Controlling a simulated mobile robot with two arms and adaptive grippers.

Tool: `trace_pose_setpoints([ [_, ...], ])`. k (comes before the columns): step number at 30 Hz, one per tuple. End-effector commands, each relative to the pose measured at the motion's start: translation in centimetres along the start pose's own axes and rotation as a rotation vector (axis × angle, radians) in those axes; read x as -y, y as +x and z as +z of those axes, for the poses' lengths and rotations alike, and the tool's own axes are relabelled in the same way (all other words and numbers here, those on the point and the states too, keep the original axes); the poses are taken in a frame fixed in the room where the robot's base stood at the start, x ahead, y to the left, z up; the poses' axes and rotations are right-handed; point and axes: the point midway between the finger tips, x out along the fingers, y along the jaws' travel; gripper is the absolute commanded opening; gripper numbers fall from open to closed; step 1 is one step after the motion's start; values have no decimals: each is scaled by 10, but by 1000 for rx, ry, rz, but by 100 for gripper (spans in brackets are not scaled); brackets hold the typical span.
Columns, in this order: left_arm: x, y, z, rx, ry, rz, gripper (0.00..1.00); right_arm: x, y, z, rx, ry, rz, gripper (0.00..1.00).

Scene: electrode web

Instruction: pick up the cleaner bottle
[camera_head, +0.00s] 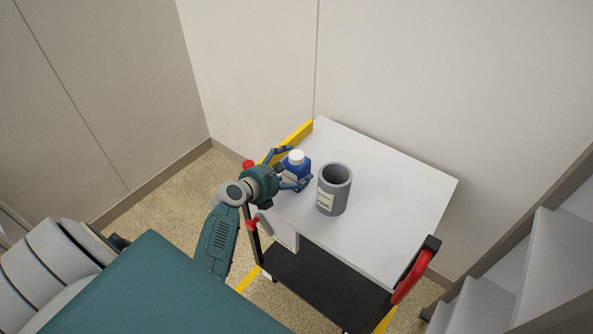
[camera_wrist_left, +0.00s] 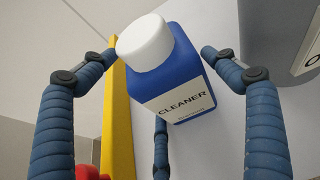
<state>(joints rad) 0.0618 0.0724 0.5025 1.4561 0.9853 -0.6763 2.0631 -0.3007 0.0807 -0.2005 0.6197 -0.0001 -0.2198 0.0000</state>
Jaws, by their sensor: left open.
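The cleaner bottle (camera_head: 297,166) is blue with a white cap and stands upright on the white top of a cart (camera_head: 400,200), near its left edge. In the left wrist view the bottle (camera_wrist_left: 180,88) shows its white label reading "CLEANER". My left gripper (camera_head: 288,170) is open, with its blue fingers on either side of the bottle. In the left wrist view two fingers (camera_wrist_left: 160,60) flank the bottle with gaps visible, and a third finger shows below it, partly hidden by the bottle. My right gripper is not in view.
A grey cylindrical container (camera_head: 334,190) with a label stands just right of the bottle. A yellow rail (camera_head: 297,138) runs along the cart's far left edge, and a red handle (camera_head: 412,277) is at the right front. The cart's right side is clear. White steps (camera_head: 520,270) stand at the right.

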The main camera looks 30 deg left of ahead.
Motion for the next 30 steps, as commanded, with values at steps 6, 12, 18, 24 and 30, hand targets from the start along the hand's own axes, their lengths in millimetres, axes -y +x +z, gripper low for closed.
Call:
trace_pose_setpoints([
  [6, 0, 5, 0, 0, 0, 0, 86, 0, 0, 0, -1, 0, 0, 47],
  [12, 0, 4, 0, 0, 0, -1, 61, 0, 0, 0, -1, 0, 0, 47],
  [18, 0, 4, 2, 4, 0, 0, 33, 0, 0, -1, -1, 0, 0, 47],
  [24, 0, 4, 3, 3, 1, 0, 33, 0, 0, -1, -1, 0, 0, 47],
  [30, 0, -1, 17, 6, 2, -1, 33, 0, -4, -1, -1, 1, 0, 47],
])
